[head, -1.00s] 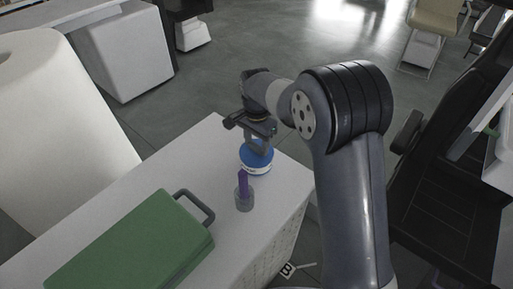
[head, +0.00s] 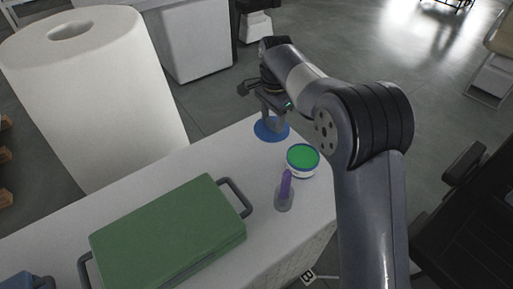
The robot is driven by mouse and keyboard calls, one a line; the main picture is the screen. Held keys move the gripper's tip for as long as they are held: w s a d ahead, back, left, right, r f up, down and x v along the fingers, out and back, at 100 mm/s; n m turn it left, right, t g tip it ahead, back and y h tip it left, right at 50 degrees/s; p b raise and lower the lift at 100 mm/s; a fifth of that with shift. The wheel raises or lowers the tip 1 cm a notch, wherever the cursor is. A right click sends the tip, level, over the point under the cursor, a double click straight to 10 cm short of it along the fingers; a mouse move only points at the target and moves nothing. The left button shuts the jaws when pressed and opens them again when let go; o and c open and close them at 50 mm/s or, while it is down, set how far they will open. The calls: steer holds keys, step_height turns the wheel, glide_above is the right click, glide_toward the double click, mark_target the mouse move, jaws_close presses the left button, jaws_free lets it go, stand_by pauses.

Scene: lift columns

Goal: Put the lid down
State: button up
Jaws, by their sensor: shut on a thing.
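The blue round lid (head: 266,134) is in my gripper (head: 273,122) near the far edge of the white table. I cannot tell whether the lid touches the table or hangs just above it. My gripper points down and is shut on the lid, covering part of its top. The tub (head: 302,172), white with a blue band, stands open on the table, nearer and to the right of the lid. Its green contents show.
A clear cup (head: 284,200) with a purple item in it stands just in front of the tub. A green case (head: 168,235) with dark handles lies to the left on the white table (head: 180,170). A huge white roll (head: 95,110) stands behind.

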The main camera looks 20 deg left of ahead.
steer(key=a+f, duration=0.2)
steer(key=s+a+f+p, duration=0.1)
steer(key=a+f, duration=0.1)
steer(key=f, duration=0.1)
steer(key=a+f, duration=0.2)
steer(key=shift+s+a+f+p, duration=0.25)
steer(key=shift+s+a+p, duration=0.1)
steer(key=shift+s, duration=0.05)
steer(key=shift+f+p, duration=0.45)
steer(key=shift+f, duration=1.95)
steer(key=shift+f, duration=0.15)
steer(key=o, duration=1)
steer(key=shift+c, duration=0.2)
step_height(320, 180, up, 12)
steer(key=b, duration=0.1)
steer(key=shift+b, duration=0.3)
